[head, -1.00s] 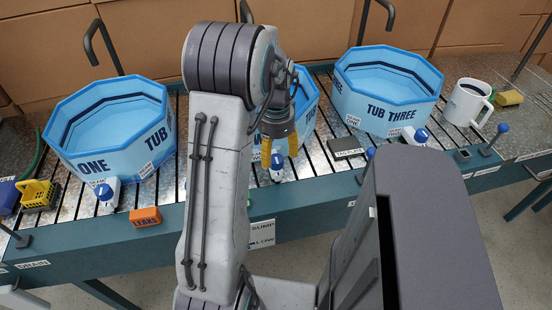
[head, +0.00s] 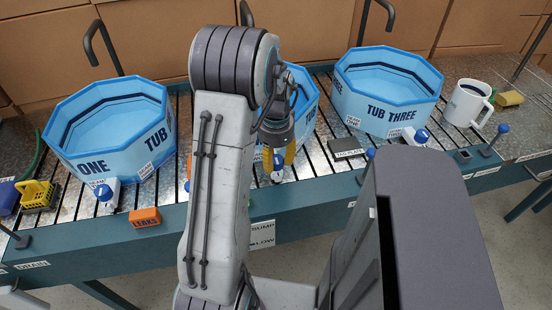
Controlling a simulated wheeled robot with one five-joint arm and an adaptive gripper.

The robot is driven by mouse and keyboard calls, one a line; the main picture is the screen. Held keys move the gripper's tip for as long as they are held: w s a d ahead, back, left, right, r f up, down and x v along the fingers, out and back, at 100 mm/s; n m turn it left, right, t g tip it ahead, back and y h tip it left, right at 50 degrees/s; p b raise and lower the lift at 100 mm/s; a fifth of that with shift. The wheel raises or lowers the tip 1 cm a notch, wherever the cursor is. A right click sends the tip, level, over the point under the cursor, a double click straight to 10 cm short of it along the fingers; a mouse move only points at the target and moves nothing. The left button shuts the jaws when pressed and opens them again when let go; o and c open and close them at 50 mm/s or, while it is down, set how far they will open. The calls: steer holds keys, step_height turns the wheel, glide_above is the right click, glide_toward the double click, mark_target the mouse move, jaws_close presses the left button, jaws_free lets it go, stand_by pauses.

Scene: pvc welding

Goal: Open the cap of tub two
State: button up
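Tub two (head: 307,101) is a blue eight-sided tub in the middle of the bench, mostly hidden behind my arm. A white drain fitting with a blue cap (head: 277,162) shows low at its front. My gripper (head: 279,158) points down with its yellow fingers around or just in front of that cap. The fingers overlap the cap in the picture, and I cannot tell whether they touch it or how far apart they are.
Tub one (head: 112,128) stands at left and tub three (head: 388,95) at right, each with a blue-capped fitting. A white mug (head: 467,102), a dark tag plate (head: 346,147), an orange "LEAKS" block (head: 145,217) and a yellow basket (head: 38,195) are on the bench.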

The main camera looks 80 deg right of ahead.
steer(key=c, duration=0.6)
steer(key=shift+c, duration=0.2)
steer(key=shift+n, duration=0.3)
steer(key=n, duration=0.4)
steer(key=shift+a+f+n+b, duration=0.1)
steer(key=shift+n+b, duration=0.2)
steer(key=n, duration=0.4)
steer(key=shift+n, duration=0.3)
steer(key=n, duration=0.6)
steer(key=shift+b, duration=0.35)
steer(key=n, duration=0.6)
steer(key=shift+n, duration=0.3)
